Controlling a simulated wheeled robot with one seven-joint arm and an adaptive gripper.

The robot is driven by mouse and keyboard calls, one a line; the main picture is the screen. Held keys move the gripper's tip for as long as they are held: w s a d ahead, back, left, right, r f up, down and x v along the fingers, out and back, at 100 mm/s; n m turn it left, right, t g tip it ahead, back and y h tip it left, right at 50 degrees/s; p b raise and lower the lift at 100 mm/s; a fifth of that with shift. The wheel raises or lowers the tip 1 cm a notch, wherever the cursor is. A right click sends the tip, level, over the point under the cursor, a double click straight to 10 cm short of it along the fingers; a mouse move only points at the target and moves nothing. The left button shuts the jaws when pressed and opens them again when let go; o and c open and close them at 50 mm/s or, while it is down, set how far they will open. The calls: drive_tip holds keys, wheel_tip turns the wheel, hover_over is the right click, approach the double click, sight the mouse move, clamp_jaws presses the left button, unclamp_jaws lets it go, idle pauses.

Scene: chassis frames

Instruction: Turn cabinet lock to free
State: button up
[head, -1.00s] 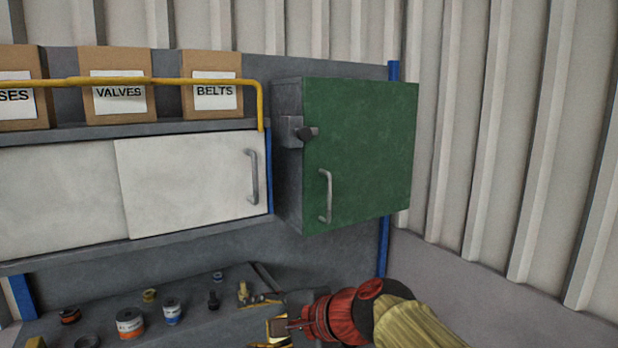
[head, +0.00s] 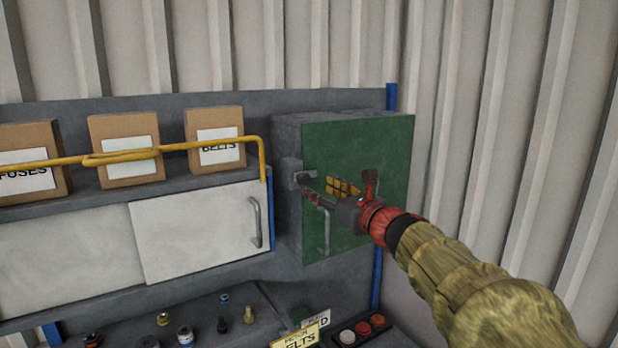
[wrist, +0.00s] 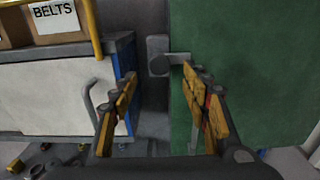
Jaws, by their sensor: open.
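The green-doored cabinet (head: 395,150) hangs at the right end of the wall unit, its door shut. Its lock (head: 292,168) is a grey block on the left side by the door edge. In the wrist view the lock (wrist: 158,56) has a short lever (wrist: 180,58) lying roughly level, reaching right over the door's edge. My gripper (head: 322,186) is in front of the door, close to the lock. In the wrist view my gripper (wrist: 160,76) is open and empty, with the lever just beyond the fingertips, nearer the right finger. In the head view the gripper partly hides the lever; contact cannot be told.
A vertical door handle (head: 324,232) is below the gripper. A yellow rail (head: 200,146) runs left of the cabinet, before the boxes. A white sliding door (head: 195,230) is at left. A button panel (head: 362,330) is below.

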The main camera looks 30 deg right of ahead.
sight(306, 181)
drive_tip(key=w+p, duration=0.1)
drive_tip(key=w, duration=0.5)
drive_tip(key=shift+a, duration=0.1)
drive_tip(key=shift+c, duration=1.3)
drive_tip(key=c, duration=0.9)
